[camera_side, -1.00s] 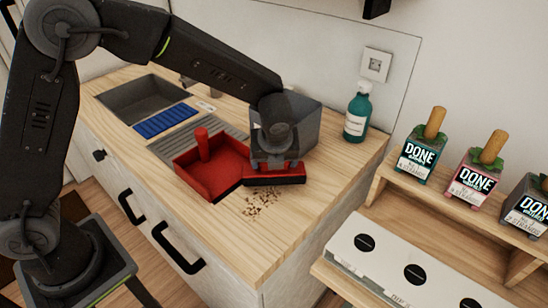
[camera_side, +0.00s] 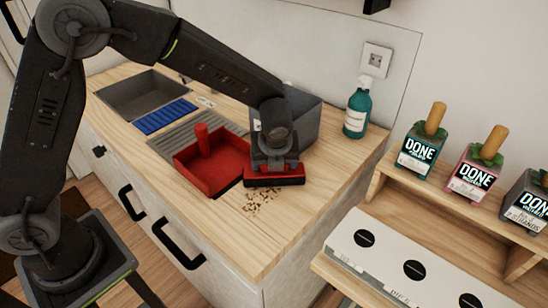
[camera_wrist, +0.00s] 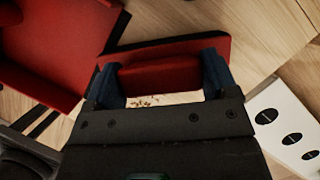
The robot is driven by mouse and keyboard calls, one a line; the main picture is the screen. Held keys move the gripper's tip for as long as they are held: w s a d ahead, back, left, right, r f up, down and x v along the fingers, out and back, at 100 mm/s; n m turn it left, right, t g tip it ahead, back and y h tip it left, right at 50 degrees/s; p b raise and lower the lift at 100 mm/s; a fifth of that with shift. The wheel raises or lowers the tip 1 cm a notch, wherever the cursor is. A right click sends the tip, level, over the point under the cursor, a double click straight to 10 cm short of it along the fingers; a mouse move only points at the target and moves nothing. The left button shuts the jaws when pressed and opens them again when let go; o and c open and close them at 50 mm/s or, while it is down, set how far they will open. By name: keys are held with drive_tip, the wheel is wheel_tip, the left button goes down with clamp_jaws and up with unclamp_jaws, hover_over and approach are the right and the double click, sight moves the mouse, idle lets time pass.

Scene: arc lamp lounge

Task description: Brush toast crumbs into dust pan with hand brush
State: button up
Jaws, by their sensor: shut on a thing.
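The red dust pan (camera_side: 222,172) lies on the wooden counter with its handle upright; part of it shows at the upper left of the wrist view (camera_wrist: 50,45). My gripper (camera_side: 273,164) is shut on the red hand brush (camera_side: 275,181), just right of the pan's open side. In the wrist view the brush (camera_wrist: 170,65) sits between the two fingers of my gripper (camera_wrist: 163,80). The toast crumbs (camera_side: 262,200) lie scattered on the counter in front of the brush. A few crumbs (camera_wrist: 150,101) show between the brush and the gripper body.
A grey bin (camera_side: 300,117) stands behind my gripper. A teal bottle (camera_side: 357,108) is at the back right. A sink (camera_side: 143,93), a blue mat (camera_side: 165,117) and a ridged drainer (camera_side: 195,133) lie at the left. The counter's front right is clear.

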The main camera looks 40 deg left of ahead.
sight(263, 175)
drive_tip(key=shift+s, duration=0.1)
drive_tip(key=shift+s+r, duration=0.1)
drive_tip(key=shift+s, duration=5.85)
drive_tip(key=shift+w+f, duration=0.2)
drive_tip(key=shift+f, duration=0.05)
drive_tip(key=shift+c, duration=0.3)
drive_tip(key=shift+w+r, duration=0.1)
drive_tip(key=shift+w, duration=1.8)
drive_tip(key=shift+w+f, duration=0.2)
drive_tip(key=shift+w, duration=2.35)
drive_tip(key=shift+w+r, duration=0.15)
drive_tip(key=shift+w, duration=1.25)
